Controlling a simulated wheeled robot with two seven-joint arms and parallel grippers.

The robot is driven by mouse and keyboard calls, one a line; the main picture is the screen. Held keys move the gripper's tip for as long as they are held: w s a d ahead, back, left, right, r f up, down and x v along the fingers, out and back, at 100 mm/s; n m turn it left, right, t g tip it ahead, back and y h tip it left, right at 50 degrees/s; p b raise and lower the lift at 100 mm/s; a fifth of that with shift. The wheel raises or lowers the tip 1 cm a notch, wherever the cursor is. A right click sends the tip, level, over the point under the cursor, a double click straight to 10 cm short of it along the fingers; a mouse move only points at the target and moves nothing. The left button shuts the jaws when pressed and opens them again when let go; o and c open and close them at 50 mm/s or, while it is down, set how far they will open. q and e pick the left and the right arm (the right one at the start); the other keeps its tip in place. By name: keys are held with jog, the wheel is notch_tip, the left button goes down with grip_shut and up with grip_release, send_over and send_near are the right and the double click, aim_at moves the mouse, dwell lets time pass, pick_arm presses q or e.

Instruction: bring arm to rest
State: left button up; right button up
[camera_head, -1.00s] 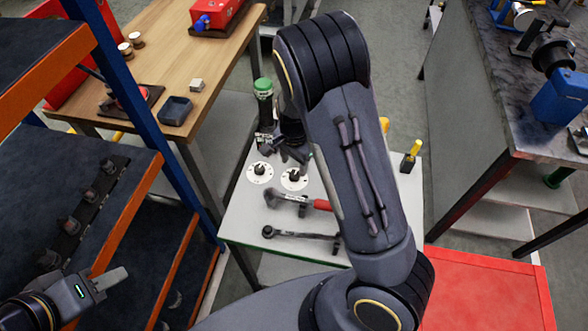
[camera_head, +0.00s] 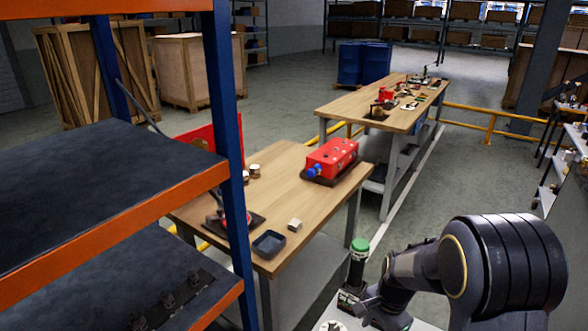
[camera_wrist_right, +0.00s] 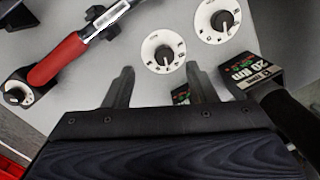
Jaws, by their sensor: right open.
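My right arm fills the lower right of the head view. Its gripper (camera_head: 372,303) points down beside a green-capped dark tool (camera_head: 359,262) at the white bench top (camera_head: 333,318). In the right wrist view the gripper (camera_wrist_right: 161,82) is open, its two fingers apart above the white top. A small labelled dark piece (camera_wrist_right: 181,94) shows between the fingers near the right one; I cannot tell whether it touches. A black tool labelled 20 Nm (camera_wrist_right: 252,75) lies just right of the fingers. My left gripper is out of view.
Two round white dials (camera_wrist_right: 163,51) (camera_wrist_right: 222,20) and a red-handled wrench (camera_wrist_right: 58,58) lie close ahead of the fingers. A blue-orange shelf rack (camera_head: 110,215) stands at left. A wooden table (camera_head: 283,178) holds a red pump unit (camera_head: 331,160).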

jog(key=s+r+n+t+y, duration=0.1)
jog(key=s+r+n+t, duration=0.1)
jog(key=s+r+n, duration=0.3)
jog(key=s+a+r+n+t+y, duration=0.1)
jog(key=s+r+n+t, duration=0.2)
jog(key=s+r+n, duration=0.3)
jog(key=s+r, duration=0.5)
jog(key=s, duration=0.5)
jog(key=shift+y, duration=0.3)
